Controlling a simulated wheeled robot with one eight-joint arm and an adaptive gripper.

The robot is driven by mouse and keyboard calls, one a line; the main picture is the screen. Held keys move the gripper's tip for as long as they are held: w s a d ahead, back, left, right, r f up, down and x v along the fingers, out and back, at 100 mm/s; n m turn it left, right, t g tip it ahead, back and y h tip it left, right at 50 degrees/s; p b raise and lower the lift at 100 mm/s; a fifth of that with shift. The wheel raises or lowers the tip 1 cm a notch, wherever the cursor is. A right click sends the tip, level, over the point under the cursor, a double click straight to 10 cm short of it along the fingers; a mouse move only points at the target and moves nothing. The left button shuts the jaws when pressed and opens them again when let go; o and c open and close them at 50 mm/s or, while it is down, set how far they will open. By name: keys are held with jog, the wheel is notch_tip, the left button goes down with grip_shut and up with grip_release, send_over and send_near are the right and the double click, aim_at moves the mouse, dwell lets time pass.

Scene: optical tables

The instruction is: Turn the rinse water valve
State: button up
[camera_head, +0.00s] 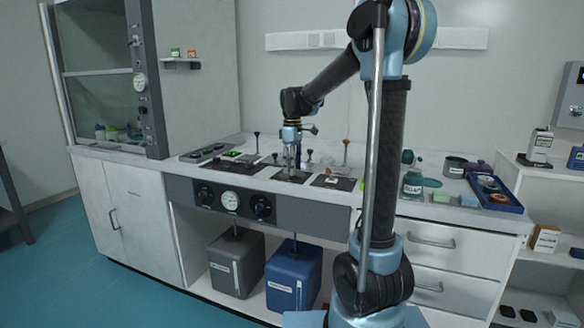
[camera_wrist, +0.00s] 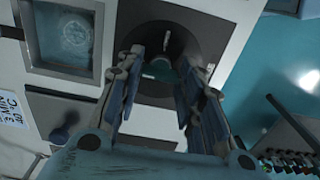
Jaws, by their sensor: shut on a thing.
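My gripper (camera_head: 292,168) points down at the bench top in the head view, over a dark square plate (camera_head: 290,177). In the wrist view my gripper (camera_wrist: 165,68) has its two fingers on either side of a small teal knob (camera_wrist: 158,69) in a dark round fitting. The gripper is shut on this knob, though the fingers hide part of it. No label shows whether it is the rinse water valve. A tap with a red top (camera_head: 346,143) stands to the right of the gripper, and a dark blue-topped one (camera_head: 257,134) to the left.
The front panel holds a gauge (camera_head: 230,200) between two black knobs. A grey canister (camera_head: 235,265) and a blue canister (camera_head: 294,277) stand below. A green bottle (camera_head: 412,182) and a blue tray (camera_head: 497,193) are on the bench to the right.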

jog(key=shift+w+d, duration=0.1)
jog(key=shift+w, duration=0.05)
jog(key=o, duration=1.1)
jog(key=shift+c, duration=0.2)
notch_tip(320, 180, up, 12)
jog(key=s+d+f+m+t, duration=0.1)
jog(key=s+d+f+m, duration=0.3)
jog(key=s, duration=0.5)
jog(key=s+d+f+m, duration=0.2)
jog(key=s+d+f, duration=0.3)
jog(key=s+f, duration=0.25)
jog(key=s+d+f+m+t, duration=0.1)
jog(key=s+d+f+m, duration=0.35)
jog(key=s, duration=0.55)
jog(key=s+d+f+m, duration=0.2)
jog(key=s+f, duration=0.5)
jog(key=f, duration=0.3)
jog(key=shift+s+d+f+m, duration=0.15)
jog(key=shift+d+f+m, duration=0.05)
jog(key=shift+m, duration=0.15)
